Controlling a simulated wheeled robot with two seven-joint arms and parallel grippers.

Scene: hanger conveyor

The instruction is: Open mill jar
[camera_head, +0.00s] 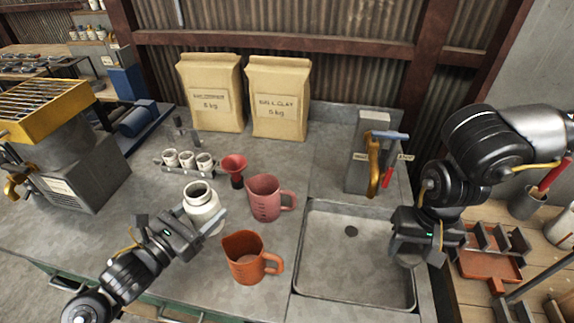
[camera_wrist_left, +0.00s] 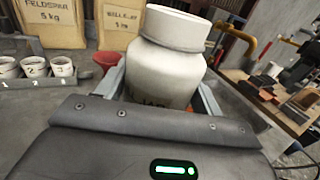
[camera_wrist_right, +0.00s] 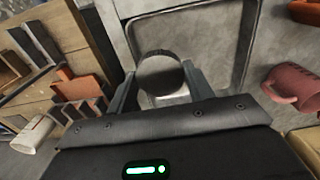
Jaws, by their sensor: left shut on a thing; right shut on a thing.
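The white mill jar (camera_head: 203,208) stands upright on the grey worktop, with a dark open mouth in the head view. My left gripper (camera_head: 199,224) is shut around its body. The left wrist view shows the jar (camera_wrist_left: 168,70) between the two fingers, with part of its lettering hidden. My right gripper (camera_head: 407,254) is over the right part of the sink, apart from the jar. It is shut on a round grey lid (camera_wrist_right: 161,75), gripped at its sides; in the head view the lid (camera_head: 407,261) is partly hidden under the gripper.
A pink jug (camera_head: 265,198), an orange jug (camera_head: 245,262) and a red funnel (camera_head: 234,166) stand near the jar. A rack of small cups (camera_head: 187,168) and two paper bags (camera_head: 280,98) are behind. The sink (camera_head: 335,270) is empty; a tap block (camera_head: 366,160) stands behind it.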

